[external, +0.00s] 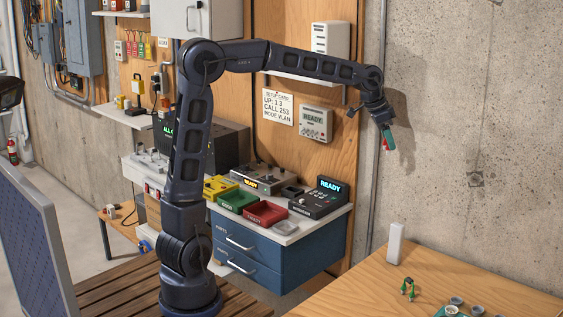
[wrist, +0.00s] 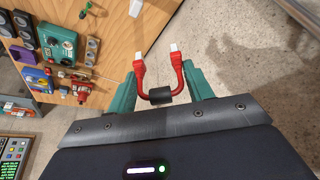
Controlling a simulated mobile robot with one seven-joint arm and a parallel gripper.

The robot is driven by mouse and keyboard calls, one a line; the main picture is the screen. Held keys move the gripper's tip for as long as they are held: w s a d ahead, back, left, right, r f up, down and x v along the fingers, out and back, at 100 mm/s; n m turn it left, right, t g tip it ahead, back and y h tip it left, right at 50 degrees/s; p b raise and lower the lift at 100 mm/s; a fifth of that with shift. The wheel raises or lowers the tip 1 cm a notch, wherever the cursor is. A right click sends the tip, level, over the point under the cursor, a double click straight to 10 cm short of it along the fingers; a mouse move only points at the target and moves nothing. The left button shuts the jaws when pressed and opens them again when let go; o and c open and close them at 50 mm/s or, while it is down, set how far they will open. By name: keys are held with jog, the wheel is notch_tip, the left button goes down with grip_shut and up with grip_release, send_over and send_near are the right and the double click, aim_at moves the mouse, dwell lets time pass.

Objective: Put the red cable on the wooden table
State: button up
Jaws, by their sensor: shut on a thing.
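My gripper (wrist: 165,98) is shut on the red cable (wrist: 184,80) in the wrist view. The cable is a short red U with white plug ends and a dark sleeve at its bend, between the teal fingers. In the external view the red cable (external: 386,144) is a small red patch at my gripper (external: 388,138), held high in front of the concrete wall. The wooden table (external: 440,278) is at the lower right, well below my gripper. The same table (wrist: 128,50) shows at the upper left of the wrist view.
On the wooden table stand a white upright block (external: 396,244), a green cable (external: 408,289) and several small parts at the front edge. A blue cabinet (external: 262,258) with red and green trays stands left of the table. The table's middle right is clear.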

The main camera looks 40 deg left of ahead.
jog(key=d+f+m+g, duration=0.1)
jog(key=d+f+m, duration=0.35)
jog(key=d, duration=0.75)
jog(key=d+f+m+g+h, duration=0.1)
jog(key=d+f+m, duration=0.1)
jog(key=d+f, duration=0.75)
jog(key=d+f+m+g, duration=0.1)
jog(key=d+f+m, duration=0.25)
jog(key=d, duration=1.05)
jog(key=shift+n, duration=0.5)
jog(key=f, duration=1.5)
jog(key=shift+s+f, duration=0.25)
jog(key=shift+f, duration=2.4)
jog(key=shift+f, duration=0.15)
jog(key=o, duration=0.7)
jog(key=shift+o, duration=1.3)
